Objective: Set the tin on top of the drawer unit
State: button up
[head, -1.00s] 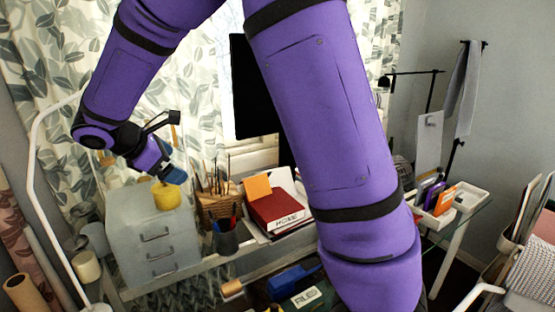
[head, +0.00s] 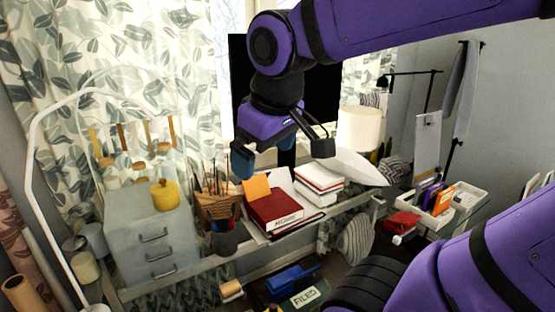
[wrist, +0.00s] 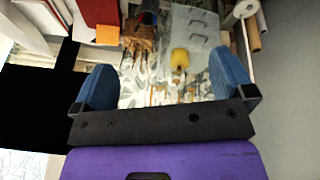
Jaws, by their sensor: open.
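The tin, yellow with a lid knob (head: 164,195), stands upright on top of the grey drawer unit (head: 152,250) at the left in the head view. In the wrist view the tin (wrist: 180,58) shows small and far off between the fingers, on the drawer unit (wrist: 188,24). My gripper (head: 283,157) is open and empty, with blue fingertips. It is in front of the dark monitor, well to the right of the tin and apart from it.
A wicker holder with brushes (head: 217,203) and a dark pen cup (head: 224,240) stand right of the drawer unit. Red binders (head: 274,212) and stacked books (head: 319,180) lie below my gripper. A white lamp arm (head: 32,170) curves at the left.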

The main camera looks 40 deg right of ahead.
jog(key=shift+s+a+f+m+t+y, duration=0.15)
jog(key=shift+s+m+t, duration=0.3)
jog(key=shift+s, duration=0.45)
jog(key=shift+s+a+f+m+t+y, duration=0.1)
jog(key=shift+s+m+t+y, duration=0.15)
jog(key=shift+s+m, duration=0.55)
jog(key=shift+s, duration=0.1)
